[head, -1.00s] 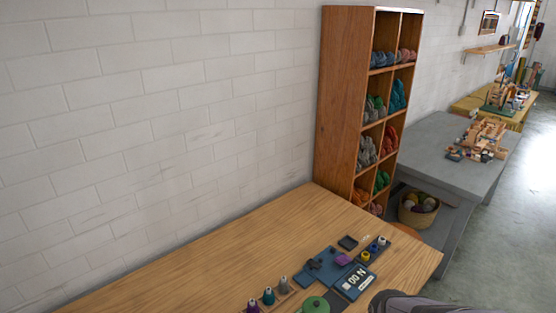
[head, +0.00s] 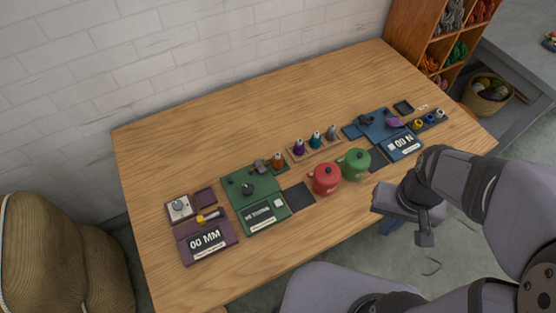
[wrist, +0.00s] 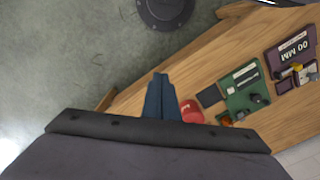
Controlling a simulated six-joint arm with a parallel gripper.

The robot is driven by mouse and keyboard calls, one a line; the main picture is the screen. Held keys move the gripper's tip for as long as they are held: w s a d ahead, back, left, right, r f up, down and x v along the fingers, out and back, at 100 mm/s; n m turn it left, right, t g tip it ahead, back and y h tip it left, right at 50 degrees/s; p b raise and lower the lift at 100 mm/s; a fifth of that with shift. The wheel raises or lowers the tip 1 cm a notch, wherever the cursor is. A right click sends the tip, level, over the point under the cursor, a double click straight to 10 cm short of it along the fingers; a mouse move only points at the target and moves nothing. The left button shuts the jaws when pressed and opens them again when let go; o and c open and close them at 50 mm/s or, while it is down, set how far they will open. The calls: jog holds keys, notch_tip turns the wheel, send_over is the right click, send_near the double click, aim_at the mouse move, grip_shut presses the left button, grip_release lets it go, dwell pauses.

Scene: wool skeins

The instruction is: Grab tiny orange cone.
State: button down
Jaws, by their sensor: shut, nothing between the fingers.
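The tiny orange cone (head: 278,160) stands on the table beside the far right corner of the green board (head: 250,211). An orange shape that looks like the same cone shows small in the wrist view (wrist: 225,118), just above my dark gripper body. My gripper (head: 392,227) is off the table's front edge, over the floor, well apart from the cone. Its blue fingers (wrist: 161,84) are together and empty in the wrist view.
A red pot (head: 326,179) and a green pot (head: 356,164) stand between my gripper and the cone. A wooden holder (head: 313,151) with purple, teal and grey cones is right of it. The back of the table (head: 240,130) is clear.

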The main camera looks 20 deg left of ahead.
jog(key=c, duration=1.2)
grip_release()
